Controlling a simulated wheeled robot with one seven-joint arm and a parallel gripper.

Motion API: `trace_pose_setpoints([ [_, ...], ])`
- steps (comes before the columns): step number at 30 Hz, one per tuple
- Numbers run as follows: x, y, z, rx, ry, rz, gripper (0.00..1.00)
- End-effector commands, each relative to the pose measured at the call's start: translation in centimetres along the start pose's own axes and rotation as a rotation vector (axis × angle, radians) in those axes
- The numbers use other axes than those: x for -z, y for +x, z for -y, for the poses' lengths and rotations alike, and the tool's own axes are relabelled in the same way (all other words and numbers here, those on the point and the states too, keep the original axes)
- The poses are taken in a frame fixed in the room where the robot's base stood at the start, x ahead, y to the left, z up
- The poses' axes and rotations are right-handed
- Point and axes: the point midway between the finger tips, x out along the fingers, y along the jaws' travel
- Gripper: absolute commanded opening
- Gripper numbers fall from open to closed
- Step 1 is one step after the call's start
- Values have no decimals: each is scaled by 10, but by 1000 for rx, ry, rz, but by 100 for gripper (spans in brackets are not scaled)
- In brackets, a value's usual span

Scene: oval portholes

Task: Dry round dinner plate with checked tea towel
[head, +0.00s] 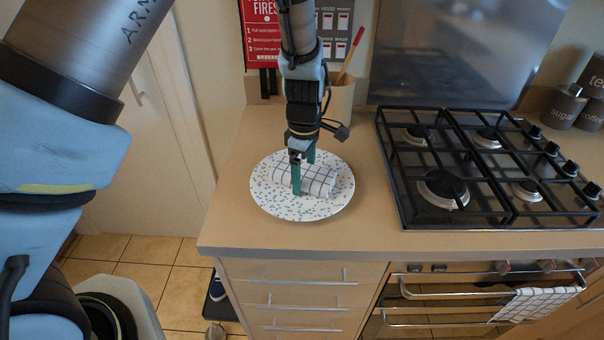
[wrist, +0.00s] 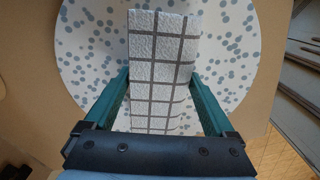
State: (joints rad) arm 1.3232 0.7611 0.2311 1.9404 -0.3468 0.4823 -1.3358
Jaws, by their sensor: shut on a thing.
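The round dinner plate (head: 285,208) is white with blue-grey spots and lies flat on the beige counter. The checked tea towel (head: 318,178), white with dark grid lines, is folded into a pad on top of the plate. My gripper (head: 302,176) points down over the plate, shut on the folded towel, with a green finger on either side of it. In the wrist view the towel (wrist: 160,70) lies between the two fingers (wrist: 160,105) and covers the middle of the plate (wrist: 92,50). Whether the towel presses on the plate is hard to tell.
A gas hob (head: 455,165) with black grates is right of the plate. A utensil pot (head: 340,98) stands behind it, near the wall. Dark canisters (head: 566,106) stand at the far right. Another checked towel (head: 535,303) hangs on the oven rail. The counter's front edge is close below the plate.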

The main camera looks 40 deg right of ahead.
Motion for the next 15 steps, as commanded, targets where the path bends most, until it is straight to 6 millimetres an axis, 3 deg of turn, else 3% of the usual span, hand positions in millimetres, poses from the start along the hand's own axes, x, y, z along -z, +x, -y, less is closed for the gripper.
trace_pose_setpoints([
  [15,2,4,2,-3,1,0,45],
])
